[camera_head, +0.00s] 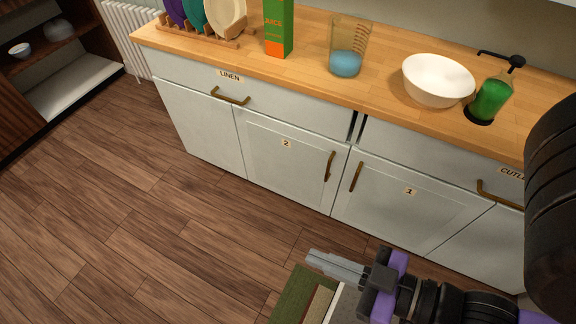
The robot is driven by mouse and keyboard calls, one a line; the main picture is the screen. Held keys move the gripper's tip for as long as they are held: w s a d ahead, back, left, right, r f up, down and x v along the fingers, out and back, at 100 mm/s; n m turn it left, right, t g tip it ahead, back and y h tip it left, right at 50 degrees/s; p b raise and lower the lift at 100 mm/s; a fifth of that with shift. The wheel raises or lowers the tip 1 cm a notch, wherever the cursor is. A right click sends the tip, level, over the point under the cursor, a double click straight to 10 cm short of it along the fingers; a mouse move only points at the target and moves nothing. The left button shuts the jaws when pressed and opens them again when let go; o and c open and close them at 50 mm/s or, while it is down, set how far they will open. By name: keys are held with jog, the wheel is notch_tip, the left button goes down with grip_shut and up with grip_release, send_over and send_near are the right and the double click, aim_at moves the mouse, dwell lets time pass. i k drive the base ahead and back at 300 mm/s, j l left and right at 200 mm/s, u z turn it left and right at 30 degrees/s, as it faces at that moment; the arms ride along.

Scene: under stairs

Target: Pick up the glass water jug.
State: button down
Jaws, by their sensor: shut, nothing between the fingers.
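The glass water jug (349,45) stands upright on the wooden countertop (305,72), between the juice carton and the white bowl. It is clear glass with blue liquid in its lower part. My gripper (312,260) is low in front of the cabinets, well below the counter and apart from the jug. Its fingers point left and are shut with nothing between them.
A green and orange juice carton (278,28) stands left of the jug. A white bowl (438,80) and a green soap dispenser (490,98) are to its right. A plate rack (205,33) holds several plates. Cabinets (290,165) front the counter; the wooden floor (130,200) at left is clear.

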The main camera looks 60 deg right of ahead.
aim_at(348, 34)
jog(key=z, duration=1.4)
